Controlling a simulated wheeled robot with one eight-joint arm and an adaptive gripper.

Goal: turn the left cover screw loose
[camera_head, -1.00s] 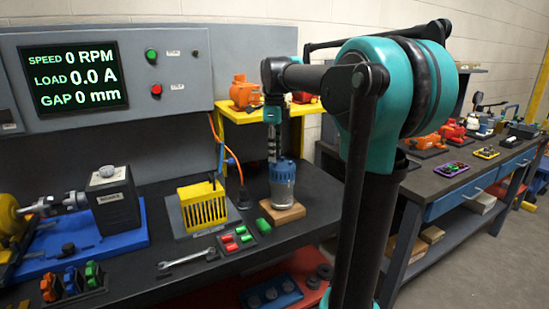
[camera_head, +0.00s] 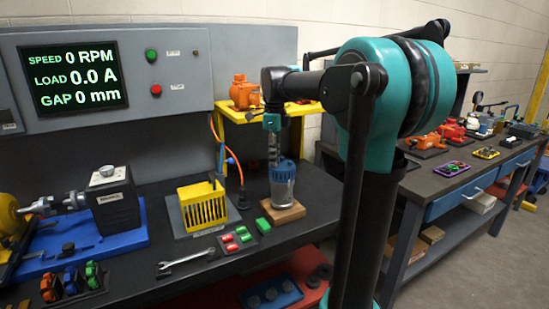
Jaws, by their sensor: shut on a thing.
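A small motor (camera_head: 283,190) with a blue top cover (camera_head: 287,169) and a grey body stands upright on a wooden block (camera_head: 281,212) on the bench. My gripper (camera_head: 273,160) points straight down from my arm onto the left part of the blue cover. Its jaws are narrow and shut at the left cover screw. The screw itself is too small and too hidden by the fingers to make out.
A yellow shelf (camera_head: 240,115) with orange parts stands behind. A yellow cage (camera_head: 203,207) and a switch block (camera_head: 240,238) are left of the motor. A wrench (camera_head: 188,262) lies in front. The bench right of the wooden block is clear.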

